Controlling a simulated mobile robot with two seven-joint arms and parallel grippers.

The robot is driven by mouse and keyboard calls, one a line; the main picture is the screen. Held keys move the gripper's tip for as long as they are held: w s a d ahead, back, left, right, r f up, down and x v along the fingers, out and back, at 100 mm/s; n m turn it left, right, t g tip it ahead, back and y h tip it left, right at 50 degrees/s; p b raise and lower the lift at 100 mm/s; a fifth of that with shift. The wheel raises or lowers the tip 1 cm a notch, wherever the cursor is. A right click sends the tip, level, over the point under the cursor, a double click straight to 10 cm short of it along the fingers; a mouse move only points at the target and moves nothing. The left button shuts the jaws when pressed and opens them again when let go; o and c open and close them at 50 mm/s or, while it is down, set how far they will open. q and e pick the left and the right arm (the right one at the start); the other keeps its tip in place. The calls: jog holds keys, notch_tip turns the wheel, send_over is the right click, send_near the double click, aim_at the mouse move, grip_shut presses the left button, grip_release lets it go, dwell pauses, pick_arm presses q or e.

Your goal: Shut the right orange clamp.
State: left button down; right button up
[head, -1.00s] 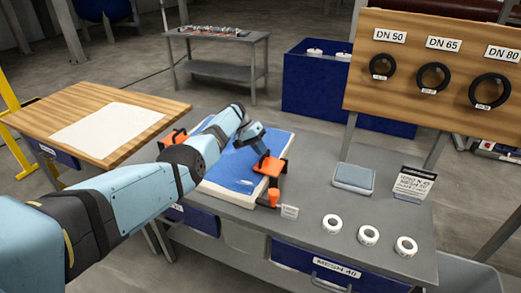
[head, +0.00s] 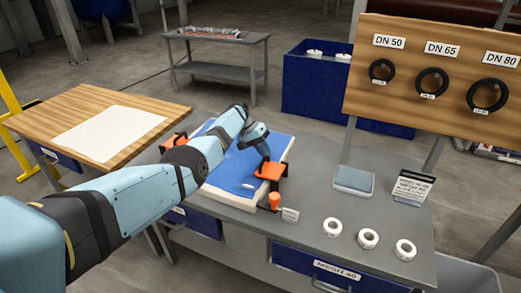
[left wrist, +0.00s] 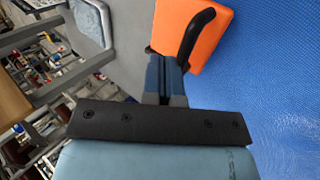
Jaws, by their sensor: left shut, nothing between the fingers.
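The right orange clamp (head: 270,171) sits at the right edge of the frame with the blue mesh (head: 236,172), with its orange grip (head: 274,200) at the front near the table. My left gripper (head: 263,159) is shut and empty, its tips right at the clamp's orange plate. In the left wrist view the shut fingers (left wrist: 167,72) reach the edge of the orange plate (left wrist: 187,32), beside a black curved piece; contact cannot be told for sure. The left orange clamp (head: 172,141) is partly hidden behind my left arm. My right gripper is not in view.
The grey table (head: 318,190) carries several white rolls (head: 368,238), a grey-blue pad (head: 354,179) and a sign card (head: 412,187) to the right. A small tag (head: 290,215) stands close to the clamp. A board with black rings (head: 430,82) rises at the back right.

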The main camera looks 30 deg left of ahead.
pick_arm(q)
jog(key=r, duration=0.1)
jog(key=r+p, duration=0.1)
jog(key=shift+d+r, duration=0.25)
jog(key=shift+r, duration=0.15)
jog(key=v, duration=0.9)
jog(key=shift+a+r, duration=0.15)
jog(key=shift+a, duration=0.25)
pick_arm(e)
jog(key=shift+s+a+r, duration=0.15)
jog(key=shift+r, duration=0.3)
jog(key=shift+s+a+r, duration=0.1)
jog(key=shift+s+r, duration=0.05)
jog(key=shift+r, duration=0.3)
pick_arm(q)
jog(key=shift+s, duration=0.15)
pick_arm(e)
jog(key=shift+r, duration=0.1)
